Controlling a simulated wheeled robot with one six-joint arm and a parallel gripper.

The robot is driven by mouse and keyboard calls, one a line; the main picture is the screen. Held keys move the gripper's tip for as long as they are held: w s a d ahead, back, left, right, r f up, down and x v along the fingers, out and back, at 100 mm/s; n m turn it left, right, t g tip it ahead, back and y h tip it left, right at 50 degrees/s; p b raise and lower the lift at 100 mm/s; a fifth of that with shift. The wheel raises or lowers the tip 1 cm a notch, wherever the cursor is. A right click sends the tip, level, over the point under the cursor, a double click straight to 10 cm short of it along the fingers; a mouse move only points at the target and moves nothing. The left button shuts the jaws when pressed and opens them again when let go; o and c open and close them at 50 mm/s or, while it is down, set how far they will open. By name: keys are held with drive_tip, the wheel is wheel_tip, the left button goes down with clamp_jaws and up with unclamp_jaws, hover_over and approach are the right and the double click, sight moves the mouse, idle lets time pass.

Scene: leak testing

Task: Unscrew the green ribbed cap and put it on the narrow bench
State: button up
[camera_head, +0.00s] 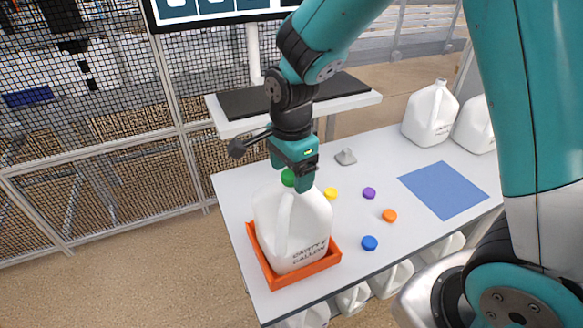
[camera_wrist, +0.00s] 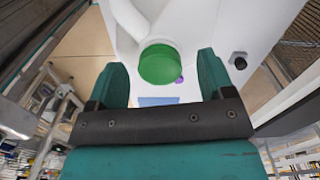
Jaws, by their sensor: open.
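The green ribbed cap (camera_head: 288,177) sits on top of a large white jug (camera_head: 292,230), which stands in an orange tray (camera_head: 328,259) on the white table. My gripper (camera_head: 291,170) is at the cap from above, open. A finger partly hides the cap in the head view. In the wrist view, the green cap (camera_wrist: 160,65) shows between the two spread fingers of my gripper (camera_wrist: 160,78), with a gap on each side. A narrow white bench (camera_head: 352,101) with a black mat (camera_head: 335,86) stands behind the table.
Loose yellow (camera_head: 330,193), purple (camera_head: 369,193), orange (camera_head: 389,215) and blue (camera_head: 370,243) caps lie right of the jug. A grey piece (camera_head: 346,157) lies behind them. A blue mat (camera_head: 443,190) and white jugs (camera_head: 430,114) are farther right. A mesh fence (camera_head: 90,185) stands left.

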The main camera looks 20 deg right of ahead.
clamp_jaws()
drive_tip(key=n+p, duration=0.1)
drive_tip(key=n, duration=0.2)
drive_tip(key=shift+r+n, duration=0.1)
drive_tip(key=shift+n, duration=0.3)
drive_tip(key=n, duration=0.3)
drive_tip(key=n+p, duration=0.1)
drive_tip(key=n, duration=0.3)
drive_tip(key=shift+n, duration=0.4)
